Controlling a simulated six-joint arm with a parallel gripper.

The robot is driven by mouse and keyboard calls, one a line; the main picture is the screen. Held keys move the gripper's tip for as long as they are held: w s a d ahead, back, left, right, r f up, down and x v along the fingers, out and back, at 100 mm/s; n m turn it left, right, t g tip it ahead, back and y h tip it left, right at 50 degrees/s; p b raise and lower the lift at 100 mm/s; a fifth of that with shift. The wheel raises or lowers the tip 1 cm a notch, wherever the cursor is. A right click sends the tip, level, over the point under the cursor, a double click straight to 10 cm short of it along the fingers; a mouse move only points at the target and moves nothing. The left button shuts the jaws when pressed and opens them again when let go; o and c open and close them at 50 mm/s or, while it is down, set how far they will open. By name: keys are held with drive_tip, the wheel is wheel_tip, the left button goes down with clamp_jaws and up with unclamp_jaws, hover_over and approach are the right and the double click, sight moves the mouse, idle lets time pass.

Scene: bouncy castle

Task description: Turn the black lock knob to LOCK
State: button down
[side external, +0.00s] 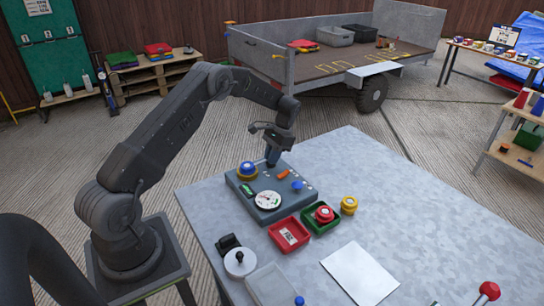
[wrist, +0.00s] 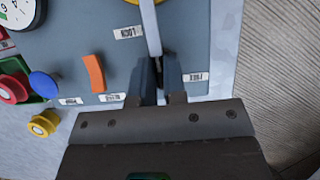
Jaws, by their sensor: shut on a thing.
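The grey control box (side external: 240,188) sits on the metal table, with my gripper (side external: 272,162) reaching down to its far edge. In the wrist view my gripper (wrist: 159,82) has its fingers close together around a small dark piece, the black lock knob (wrist: 160,65). The fingers cover most of the knob, and I cannot tell which way it points. The LOCK label (wrist: 128,32) lies up and left of the fingers. Another label (wrist: 195,77), too blurred to read surely, lies to their right. In the side view the knob is hidden.
Red (side external: 289,235) and green trays stand in front.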

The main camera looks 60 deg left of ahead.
drive_tip(key=c, duration=1.2)
unclamp_jaws()
drive_tip(key=shift+s+f, duration=0.1)
drive_tip(key=shift+f, duration=0.1)
drive_tip(key=shift+r, duration=0.15)
drive_tip(key=v, duration=1.3)
drive_tip(key=shift+w+r, duration=0.2)
drive_tip(key=shift+w, duration=0.05)
drive_tip(key=s+d+r+t+y, duration=0.1)
drive_tip(key=s+d+r+t, duration=0.2)
drive_tip(key=s+d+r, duration=0.45)
drive_tip(key=s+d+r+t, duration=0.2)
drive_tip(key=s+d+r, duration=0.2)
drive_tip(key=d+r, duration=0.55)
drive_tip(key=s+d+f+t, duration=0.1)
drive_tip(key=s+d, duration=0.1)
drive_tip(key=s, duration=0.4)
drive_tip(key=s+d+f+t, duration=0.1)
drive_tip(key=s+d+t, duration=0.1)
drive_tip(key=s, duration=0.5)
drive_tip(key=s+d+f+t+h, duration=0.1)
drive_tip(key=s+d+t, duration=0.1)
drive_tip(key=s, duration=0.5)
drive_tip(key=shift+s+d, duration=0.15)
drive_tip(key=shift+d, duration=0.55)
